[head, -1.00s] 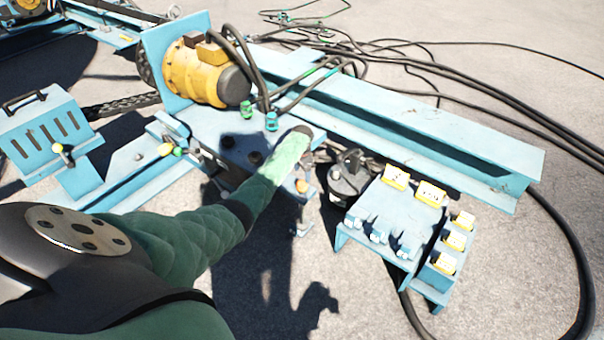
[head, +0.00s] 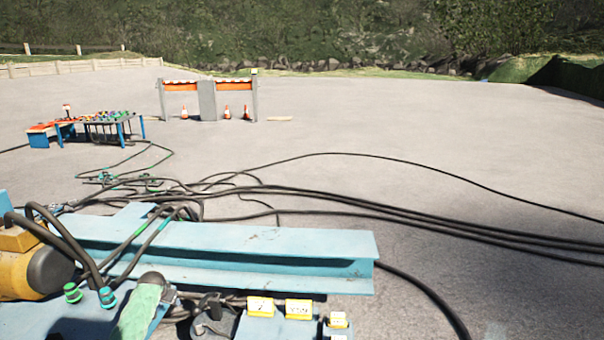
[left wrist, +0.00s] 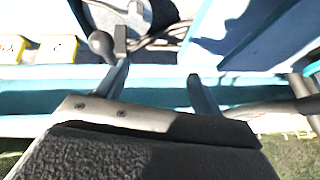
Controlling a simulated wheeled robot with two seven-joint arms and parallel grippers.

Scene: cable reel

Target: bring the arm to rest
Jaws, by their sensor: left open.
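My left arm (head: 142,308) shows at the bottom of the head view as a green sleeve with a dark end, over the blue machine bed. Its gripper is hidden in the head view. In the left wrist view my left gripper (left wrist: 158,76) has its two fingers apart, with nothing between them. A lever with a dark ball knob (left wrist: 102,44) shows just beyond the left finger. Whether they touch I cannot tell. My right gripper is in neither view.
A blue steel beam (head: 235,242) lies beyond the arm. A yellow motor (head: 22,268) is at left, with hoses beside it. Yellow-labelled blocks (head: 298,309) stand right of the arm. Black cables (head: 350,208) cross the open ground. A table (head: 105,122) and barrier (head: 207,98) stand far off.

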